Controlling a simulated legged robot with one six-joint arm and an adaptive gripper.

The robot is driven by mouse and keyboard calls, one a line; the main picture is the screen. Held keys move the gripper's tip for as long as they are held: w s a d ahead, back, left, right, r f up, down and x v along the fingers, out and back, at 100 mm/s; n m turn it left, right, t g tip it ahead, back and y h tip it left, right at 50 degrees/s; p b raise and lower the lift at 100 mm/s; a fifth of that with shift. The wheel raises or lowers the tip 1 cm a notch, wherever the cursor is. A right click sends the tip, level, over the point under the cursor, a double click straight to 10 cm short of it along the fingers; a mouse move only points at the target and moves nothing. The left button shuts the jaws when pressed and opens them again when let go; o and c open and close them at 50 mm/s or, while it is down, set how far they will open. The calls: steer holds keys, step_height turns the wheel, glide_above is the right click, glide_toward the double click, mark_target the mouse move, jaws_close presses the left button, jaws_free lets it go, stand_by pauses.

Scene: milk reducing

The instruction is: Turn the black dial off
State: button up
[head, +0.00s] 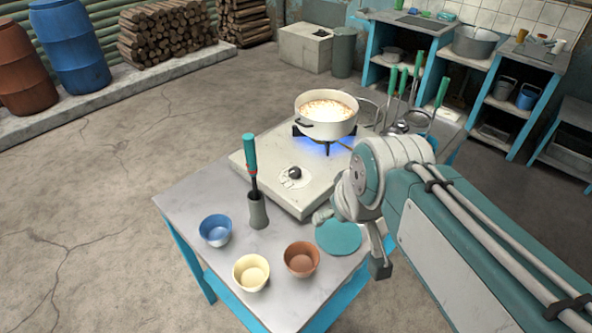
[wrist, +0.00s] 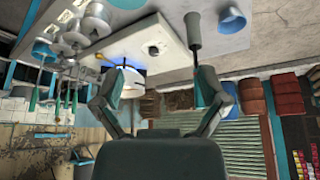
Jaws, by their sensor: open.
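The black dial (head: 295,172) sits on the front of the pale stove (head: 262,151), with a white marking around it. The dial also shows in the wrist view (wrist: 153,49), ahead of my gripper. A white pot (head: 327,126) with bubbling tan contents stands on the burner, and a blue flame (head: 321,149) shows under it. My gripper (head: 350,240) is to the right of and nearer than the dial in the head view, apart from it. In the wrist view my gripper (wrist: 165,80) has its two fingers spread wide with nothing between them.
A green-handled tool (head: 250,160) stands in a grey holder (head: 258,212) left of the dial. Blue (head: 215,230), cream (head: 251,273) and brown (head: 301,259) bowls and a teal disc (head: 339,236) lie in front. Several green-handled utensils (head: 403,95) stand behind my arm.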

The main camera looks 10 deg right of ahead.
steer(key=w+n, duration=0.2)
steer(key=w, duration=0.7)
steer(key=n+g+y, duration=0.2)
steer(key=n+y, duration=0.1)
steer(key=n, duration=0.3)
glide_above(296, 171)
steer(key=s+d, duration=0.3)
step_height(296, 171, down, 13)
steer(key=x, duration=1)
steer(key=shift+w+f, duration=0.1)
steer(key=shift+w, duration=0.05)
steer(key=c, duration=1.1)
